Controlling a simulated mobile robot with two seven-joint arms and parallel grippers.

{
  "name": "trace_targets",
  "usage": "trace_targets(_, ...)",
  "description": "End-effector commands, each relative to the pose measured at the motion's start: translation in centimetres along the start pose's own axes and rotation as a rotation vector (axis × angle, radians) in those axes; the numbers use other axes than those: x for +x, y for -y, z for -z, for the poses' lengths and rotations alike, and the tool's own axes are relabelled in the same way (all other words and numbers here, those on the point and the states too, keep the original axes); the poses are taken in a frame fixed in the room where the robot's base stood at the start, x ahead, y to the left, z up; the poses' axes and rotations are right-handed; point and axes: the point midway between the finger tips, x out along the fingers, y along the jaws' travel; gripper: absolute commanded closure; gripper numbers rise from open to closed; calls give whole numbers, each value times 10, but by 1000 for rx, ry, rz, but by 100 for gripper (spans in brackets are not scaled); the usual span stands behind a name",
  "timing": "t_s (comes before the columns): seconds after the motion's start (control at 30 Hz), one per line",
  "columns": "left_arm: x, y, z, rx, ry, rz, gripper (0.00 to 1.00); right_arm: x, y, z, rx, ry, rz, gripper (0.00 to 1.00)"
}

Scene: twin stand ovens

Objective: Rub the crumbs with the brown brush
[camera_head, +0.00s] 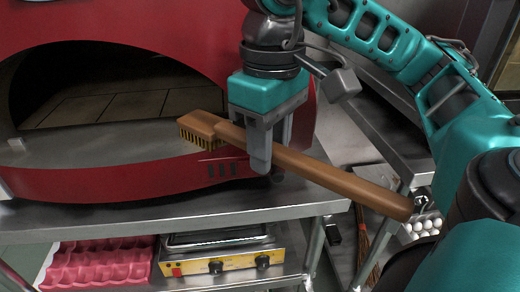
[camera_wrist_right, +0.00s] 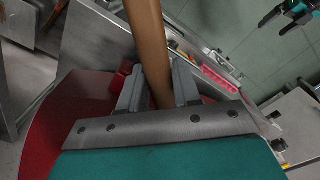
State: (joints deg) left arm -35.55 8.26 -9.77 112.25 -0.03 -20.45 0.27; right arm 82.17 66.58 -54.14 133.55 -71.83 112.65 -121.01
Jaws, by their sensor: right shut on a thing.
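The brown brush (camera_head: 345,184) has a long wooden handle and a head with yellowish bristles pointing down. My right gripper (camera_head: 270,158) is shut on its handle, close to the head. The brush is tilted, with its head at the left by the red oven's mouth and its handle end lower at the right. In the right wrist view the handle (camera_wrist_right: 147,35) runs up between the fingers of the right gripper (camera_wrist_right: 158,86). I cannot make out any crumbs. A small teal and black gripper (camera_wrist_right: 290,12), seemingly my left, shows at that view's top right; its opening is unclear.
The red oven (camera_head: 120,185) has an arched opening with a tiled floor inside and a grey ledge in front. It stands on a metal table (camera_head: 110,216). Below are a pink egg tray (camera_head: 95,265) and a yellow-fronted appliance (camera_head: 225,260). White eggs (camera_head: 425,227) sit at right.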

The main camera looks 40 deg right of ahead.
Motion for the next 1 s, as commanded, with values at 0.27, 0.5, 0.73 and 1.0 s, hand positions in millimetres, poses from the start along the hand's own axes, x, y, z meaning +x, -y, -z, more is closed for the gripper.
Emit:
trace_targets(0.27,2,0,-3,0,0,0,2,0,12,12,-4,-4,3,92)
trace_targets(0.5,2,0,-3,0,0,0,2,0,24,26,-2,-5,4,92)
trace_targets(0.73,1,0,-2,0,0,0,2,0,30,31,-3,-4,3,92)
trace_targets(1.0,-1,0,2,0,0,0,2,-2,47,47,-4,-4,4,92)
